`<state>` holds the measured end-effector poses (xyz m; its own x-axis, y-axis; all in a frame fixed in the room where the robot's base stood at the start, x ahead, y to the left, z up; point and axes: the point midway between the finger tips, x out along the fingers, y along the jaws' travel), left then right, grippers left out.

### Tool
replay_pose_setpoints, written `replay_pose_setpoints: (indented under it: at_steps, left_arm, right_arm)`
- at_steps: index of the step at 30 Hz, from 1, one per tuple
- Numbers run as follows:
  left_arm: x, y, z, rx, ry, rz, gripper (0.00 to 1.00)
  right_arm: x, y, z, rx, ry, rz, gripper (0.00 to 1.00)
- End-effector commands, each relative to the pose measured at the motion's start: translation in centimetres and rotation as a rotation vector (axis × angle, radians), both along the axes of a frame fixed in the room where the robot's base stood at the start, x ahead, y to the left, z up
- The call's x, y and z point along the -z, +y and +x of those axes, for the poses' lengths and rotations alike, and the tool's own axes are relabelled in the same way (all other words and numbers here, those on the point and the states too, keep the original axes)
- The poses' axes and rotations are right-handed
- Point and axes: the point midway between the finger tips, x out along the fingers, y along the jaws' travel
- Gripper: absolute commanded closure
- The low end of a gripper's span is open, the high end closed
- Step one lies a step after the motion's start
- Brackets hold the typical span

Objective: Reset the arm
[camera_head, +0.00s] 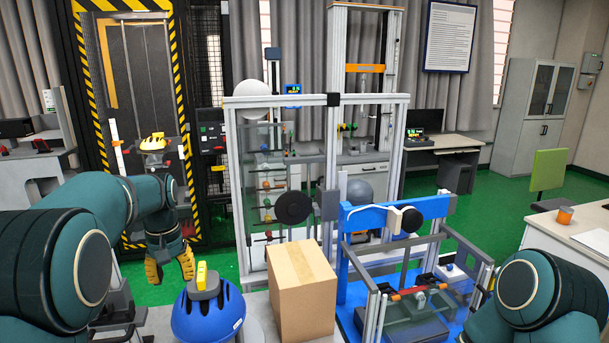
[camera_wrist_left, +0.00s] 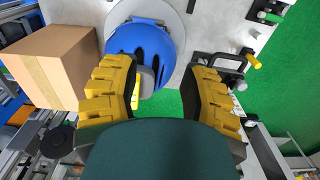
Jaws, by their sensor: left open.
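My left arm (camera_head: 98,205) comes in from the left and bends downward. My left gripper (camera_head: 170,266) hangs with its yellow fingers spread, empty, to the left of a blue helmet (camera_head: 208,318). In the left wrist view the open fingers (camera_wrist_left: 160,82) show with the helmet (camera_wrist_left: 143,45) beyond them, nearer the left finger; I cannot tell whether they touch. A grey piece with a yellow top (camera_head: 202,281) sits on the helmet. My right arm (camera_head: 540,290) shows at the lower right; its gripper is out of view.
A cardboard box (camera_head: 302,290) stands just right of the helmet. A tall aluminium frame (camera_head: 316,100) stands behind. Green floor (camera_head: 140,286) is open beyond the left gripper.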

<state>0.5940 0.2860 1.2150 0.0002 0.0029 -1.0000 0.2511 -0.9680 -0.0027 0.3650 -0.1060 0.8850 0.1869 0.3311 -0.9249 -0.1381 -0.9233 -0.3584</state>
Motion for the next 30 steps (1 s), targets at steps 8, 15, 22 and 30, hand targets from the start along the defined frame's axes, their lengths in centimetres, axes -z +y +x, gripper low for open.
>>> replay_pose_setpoints:
  at_steps: [8,15,22,30]
  left_arm:
    - [14.1,-2.4,-1.1,0.042,-0.012,-0.038,0.56]
    - [28.4,-7.0,-6.6,0.081,-0.044,-0.112,0.56]
    - [38.1,-13.3,-15.6,0.098,-0.104,-0.223,0.56]
    - [40.7,-17.9,-22.7,0.091,-0.172,-0.318,0.56]
  right_arm:
    - [1.9,0.1,-0.1,-0.002,0.003,-0.002,0.53]
    - [4.1,0.2,-0.3,-0.005,0.008,-0.003,0.53]
    - [6.3,0.3,-0.4,-0.008,0.014,-0.005,0.53]
    - [7.6,0.4,-0.5,-0.010,0.017,-0.007,0.53]
